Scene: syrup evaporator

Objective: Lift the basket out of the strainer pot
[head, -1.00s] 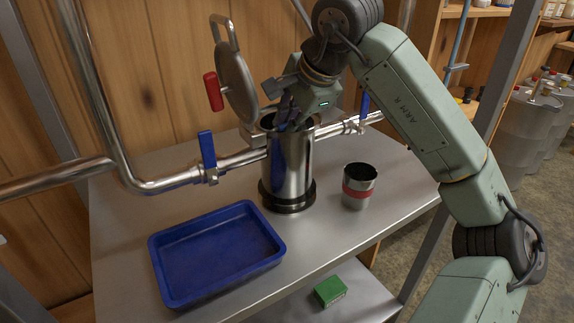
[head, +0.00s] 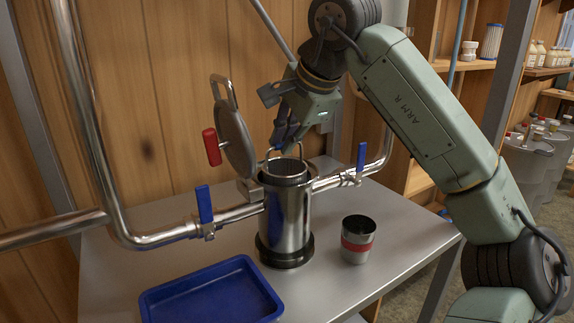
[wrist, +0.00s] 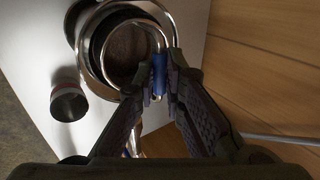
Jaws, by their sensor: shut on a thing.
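The steel strainer pot (head: 286,222) stands upright on the bench. The basket (head: 286,170) is in its mouth, its rim slightly above the pot's rim and its lower part hidden inside. The basket's wire bail handle (head: 270,152) stands up. My gripper (head: 284,142) is above the pot, shut on this handle. In the wrist view, the fingertips (wrist: 160,78) close around the handle beside the round basket (wrist: 122,58), which sits within the pot's rings.
A blue tray (head: 212,292) lies on the bench in front left. A steel cup with a red band (head: 357,243) stands right of the pot. Pipes with blue valve levers (head: 204,204) run on both sides of the pot. Bare bench (head: 410,225) lies at the right.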

